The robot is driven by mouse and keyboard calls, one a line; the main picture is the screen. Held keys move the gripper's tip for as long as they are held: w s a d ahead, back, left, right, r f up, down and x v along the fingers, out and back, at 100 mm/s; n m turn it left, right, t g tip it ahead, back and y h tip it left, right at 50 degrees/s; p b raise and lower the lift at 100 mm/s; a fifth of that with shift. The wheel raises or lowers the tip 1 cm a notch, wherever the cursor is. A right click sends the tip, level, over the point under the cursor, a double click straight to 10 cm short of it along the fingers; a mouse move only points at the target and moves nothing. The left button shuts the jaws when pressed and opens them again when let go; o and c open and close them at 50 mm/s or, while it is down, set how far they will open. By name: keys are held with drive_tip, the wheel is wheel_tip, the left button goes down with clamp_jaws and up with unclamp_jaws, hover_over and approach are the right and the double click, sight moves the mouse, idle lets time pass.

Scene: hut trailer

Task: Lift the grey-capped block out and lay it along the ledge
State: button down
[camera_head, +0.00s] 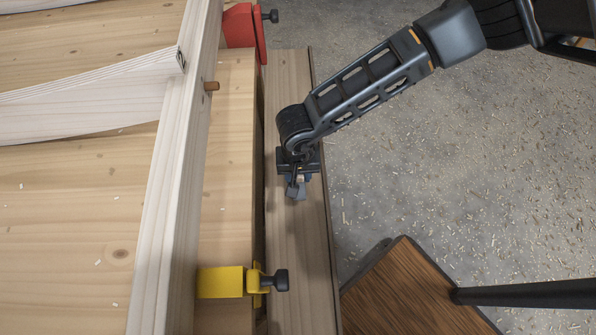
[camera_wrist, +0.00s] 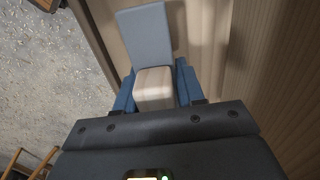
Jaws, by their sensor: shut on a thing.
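The grey-capped block has a pale wooden body (camera_wrist: 153,90) and a flat grey cap (camera_wrist: 145,32) in the wrist view. My gripper (camera_wrist: 156,86) is shut on the wooden body, with one blue finger on each side. The grey cap sticks out beyond the fingers. In the head view my gripper (camera_head: 299,178) is over the ledge (camera_head: 300,252), a long narrow wooden strip, and the grey end of the block (camera_head: 296,190) shows just below the fingers. I cannot tell whether the block touches the ledge.
A yellow clamp (camera_head: 222,282) with a dark knob reaches toward the ledge at the lower left. A red clamp (camera_head: 240,25) sits at the top. A pale upright beam (camera_head: 175,190) runs left of the ledge. A brown-topped stool (camera_head: 415,290) stands lower right; the floor (camera_head: 450,180) is otherwise open.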

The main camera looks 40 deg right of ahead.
drive_tip(key=c, duration=0.6)
unclamp_jaws()
drive_tip(key=shift+r+p, duration=0.3)
drive_tip(key=shift+r, duration=3.55)
